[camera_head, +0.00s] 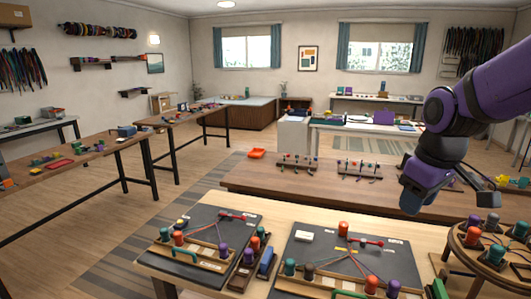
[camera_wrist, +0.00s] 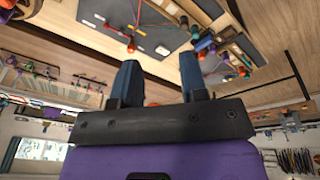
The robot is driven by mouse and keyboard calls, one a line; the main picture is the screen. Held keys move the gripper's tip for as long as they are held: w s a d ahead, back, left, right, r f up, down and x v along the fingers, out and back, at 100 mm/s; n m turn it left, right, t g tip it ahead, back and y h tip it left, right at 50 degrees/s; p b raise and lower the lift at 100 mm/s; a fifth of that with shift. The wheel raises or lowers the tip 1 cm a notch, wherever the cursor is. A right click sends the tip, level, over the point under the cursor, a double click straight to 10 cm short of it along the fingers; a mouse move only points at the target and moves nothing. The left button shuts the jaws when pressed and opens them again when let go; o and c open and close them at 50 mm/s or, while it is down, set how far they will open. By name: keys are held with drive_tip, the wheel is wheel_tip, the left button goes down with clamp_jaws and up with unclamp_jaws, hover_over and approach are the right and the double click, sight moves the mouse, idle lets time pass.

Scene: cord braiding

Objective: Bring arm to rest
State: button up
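My purple arm reaches in from the right in the head view, with my gripper (camera_head: 412,200) hanging above the right part of the tables. It is apart from the braiding boards. In the wrist view my gripper (camera_wrist: 159,72) shows two dark blue fingers spread apart with nothing between them. A left dark board (camera_head: 208,222) with cords and coloured bobbins lies on the near light-wood table (camera_head: 285,216). A right dark board (camera_head: 396,262) with bobbins and cords lies beside it. A board (camera_wrist: 163,38) also shows upside down in the wrist view.
A round wooden stand (camera_head: 467,243) with several bobbins stands at the near right, below my arm. A brown table (camera_head: 265,179) with small racks lies behind the near table. More work tables line the left. Open floor (camera_head: 75,222) lies at the left.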

drive_tip(key=s+d+r+m+t, duration=0.1)
drive_tip(key=s+r+m+t, duration=0.2)
drive_tip(key=s, duration=1.1)
wheel_tip(320, 180, up, 3)
drive_tip(key=m, duration=0.2)
drive_tip(key=shift+s+d+m, duration=0.2)
drive_tip(key=shift+s+m, duration=0.15)
drive_tip(key=shift+m, duration=0.05)
